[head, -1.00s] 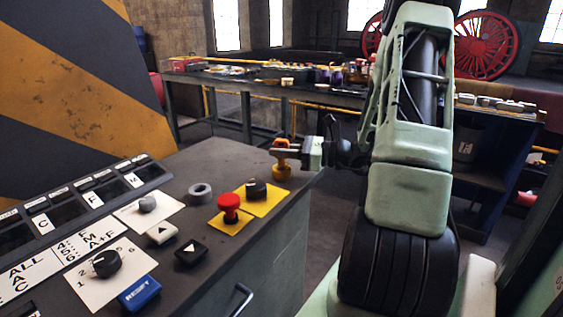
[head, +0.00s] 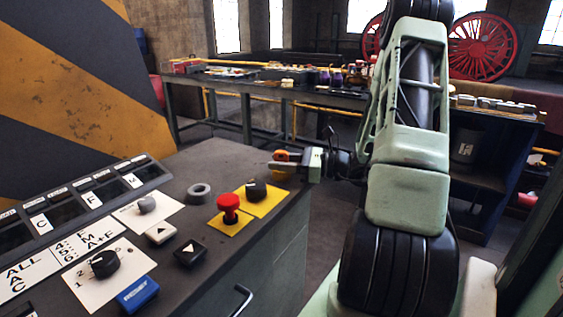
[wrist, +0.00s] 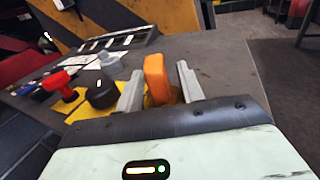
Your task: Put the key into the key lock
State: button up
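An orange key-like piece (head: 287,154) stands at the far right corner of the console top. In the wrist view its upright orange handle (wrist: 156,77) is between the two grey fingers of my gripper (wrist: 160,88). A gap shows between the handle and the right finger; the left finger is very close to it. My gripper (head: 282,164) is low at the console's edge in the head view, and its fingers partly hide the orange piece. No keyhole shows clearly. A grey ring (head: 200,193) and a black knob (head: 256,190) on a yellow plate are nearby; I cannot tell which is the lock.
A red mushroom button (head: 229,206) stands beside the black knob. More buttons, a dial (head: 104,264) and a blue reset button (head: 138,294) fill the console's near left. The console's back middle is bare. A cluttered workbench (head: 330,98) stands behind.

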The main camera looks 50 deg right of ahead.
jog(key=shift+r, duration=0.3)
jog(key=v, duration=1.2)
jog(key=shift+s, duration=0.1)
